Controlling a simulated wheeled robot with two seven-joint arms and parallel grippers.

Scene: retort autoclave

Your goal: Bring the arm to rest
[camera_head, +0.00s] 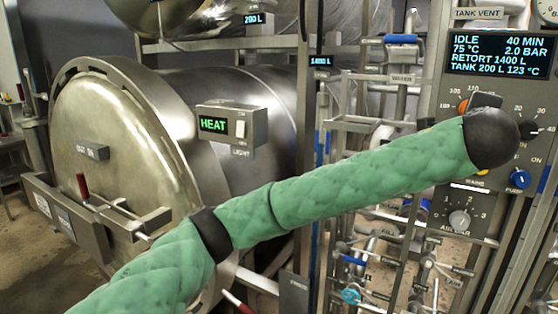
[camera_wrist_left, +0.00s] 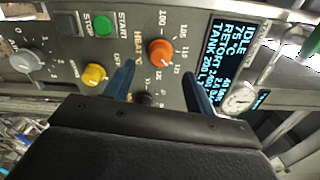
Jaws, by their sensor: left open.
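My left arm, in a green padded sleeve, reaches from the lower left across the head view to the control panel (camera_head: 459,190) at the right. Its dark end covers part of the panel, and the fingers cannot be made out there. In the left wrist view my left gripper (camera_wrist_left: 158,72) is open, with two blue-grey fingers apart in front of the panel. The orange heat knob (camera_wrist_left: 160,51) and a black knob (camera_wrist_left: 146,98) show between the fingers. I cannot tell whether the fingers touch the panel. My right gripper is out of view.
A yellow knob (camera_wrist_left: 94,74), green start button (camera_wrist_left: 103,25) and grey knob (camera_wrist_left: 27,62) surround the gripper. The large retort door (camera_head: 110,120) stands left. Pipes and valves (camera_head: 375,250) crowd the space below the arm.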

